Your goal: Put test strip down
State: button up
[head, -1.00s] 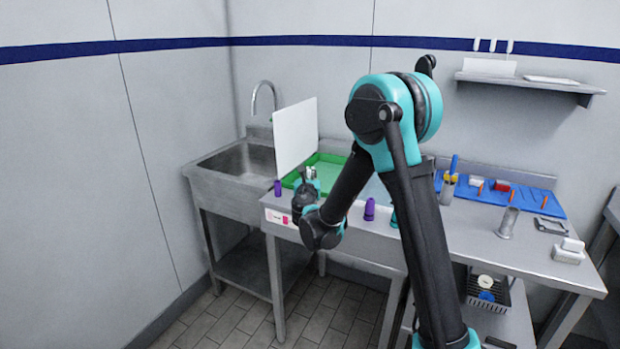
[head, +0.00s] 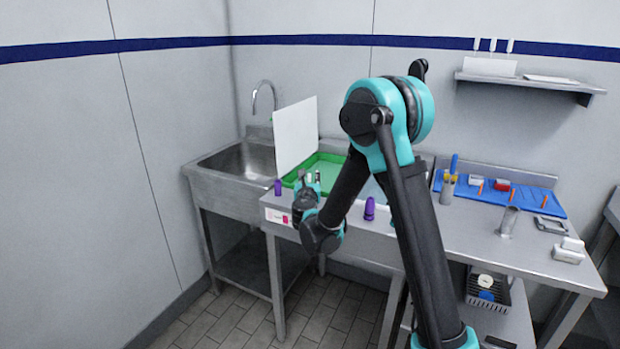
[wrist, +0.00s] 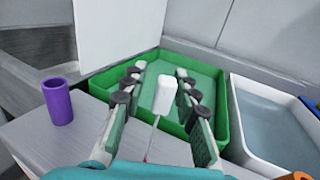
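A small white block with a thin stem (wrist: 164,94), which looks like the test strip, is between my fingers in the wrist view. The stem runs toward my palm and has a reddish end. My gripper (wrist: 160,85) is open, with a gap on both sides of the white block. It also shows in the head view (head: 310,180), at the front of the green tray (wrist: 222,118). I cannot tell whether the white block rests on the tray or stands free.
A purple cylinder (wrist: 58,102) stands on the steel table left of my gripper. A white panel (head: 296,137) rises behind the tray's left side. A white basin (wrist: 275,115) is to the right. Another purple piece (head: 369,209) stands near the table's front edge.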

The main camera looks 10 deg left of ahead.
jog(key=s, duration=1.2)
jog(key=shift+d, duration=0.3)
jog(key=shift+r, duration=0.1)
